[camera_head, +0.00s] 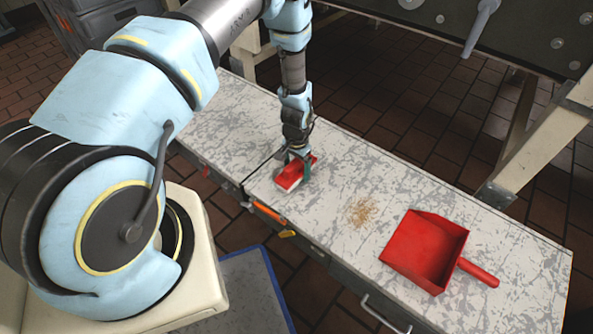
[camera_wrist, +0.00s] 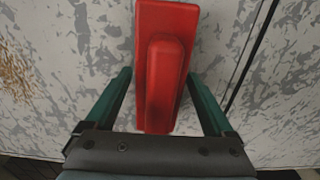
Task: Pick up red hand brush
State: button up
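The red hand brush (camera_head: 290,178) lies on the worn white bench top, near its front edge, directly under my gripper in the head view. It has a red body with a raised handle, and pale bristles show along its lower side. In the wrist view the brush (camera_wrist: 166,65) lies between the green fingers of my gripper (camera_wrist: 163,85).
A red dustpan (camera_head: 425,250) lies on the bench (camera_head: 510,270) to the right. A small pile of brown crumbs (camera_head: 362,212) lies between brush and dustpan. Orange-handled tools (camera_head: 268,212) show at the bench's front edge. A dark machine panel (camera_head: 500,38) stands behind.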

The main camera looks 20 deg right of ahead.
jog(key=c, duration=1.3)
notch_tip(320, 180, up, 10)
jog(key=shift+p, duration=0.4)
